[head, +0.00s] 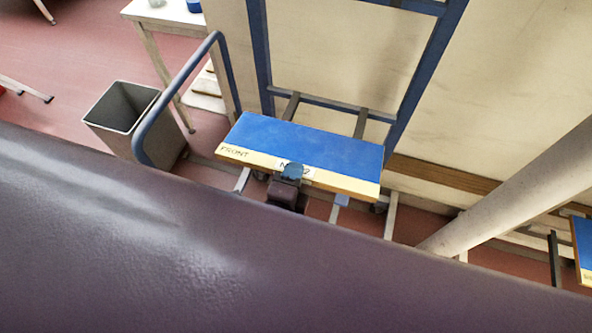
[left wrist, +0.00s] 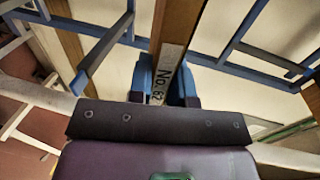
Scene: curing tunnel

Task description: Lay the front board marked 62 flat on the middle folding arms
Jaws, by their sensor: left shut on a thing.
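The front board (head: 310,145) has a blue top and a pale yellow front edge lettered FRONT, with a white number label partly covered by my gripper. My left gripper (head: 292,172) is shut on the middle of that front edge. In the left wrist view the label No. 62 shows on the board's narrow edge (left wrist: 172,50), between the blue fingers (left wrist: 165,88). The board is over the front of a blue rack (head: 330,105). Two grey folding arms (head: 361,122) run from the rack's crossbar under the board's back edge. Whether the board touches them is hidden. My right gripper is out of view.
A grey bin (head: 122,108) and a blue curved rail (head: 180,90) stand left of the rack. A pale table (head: 165,14) is behind them. A thick pale pipe (head: 520,190) slants on the right, with another blue-topped board (head: 583,240) beyond it.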

